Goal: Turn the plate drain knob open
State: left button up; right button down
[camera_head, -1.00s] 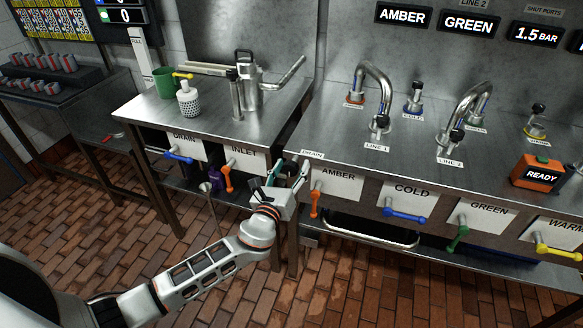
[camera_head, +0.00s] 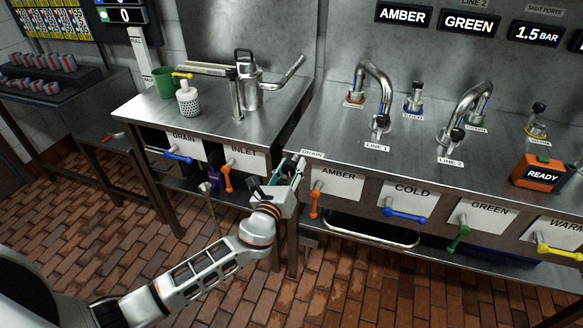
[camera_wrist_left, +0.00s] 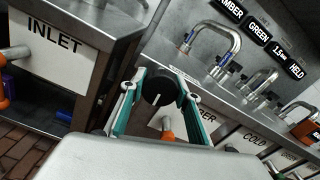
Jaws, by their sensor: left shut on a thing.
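The knob (camera_wrist_left: 159,88) is a round black disc with a short white mark in the left wrist view. A small DRAIN label (camera_head: 312,154) sits at the table edge beside it in the head view. My left gripper (camera_head: 292,170) is at the corner of the right-hand table, where it hides the knob in the head view. In the left wrist view my left gripper (camera_wrist_left: 160,95) has its green-lined fingers on both sides of the knob and is shut on it. My right gripper is not in view.
An orange lever (camera_head: 226,177) under the INLET label is just left of my gripper. Another orange lever (camera_head: 315,200) under the AMBER label is close on its right. A gap separates the two steel tables. Taps (camera_head: 378,95) stand on the right-hand table.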

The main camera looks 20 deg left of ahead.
pick_arm(q)
jog(key=n+b, duration=0.1)
jog(key=n, duration=0.3)
jog(key=shift+f, duration=0.15)
jog(key=n+b, duration=0.1)
jog(key=n, duration=0.4)
jog(key=shift+n, duration=0.4)
jog(key=n, duration=0.5)
jog(key=shift+r+n, duration=0.2)
jog(key=shift+n, duration=0.9)
jog(key=o, duration=1.1)
jog(key=shift+o, duration=0.2)
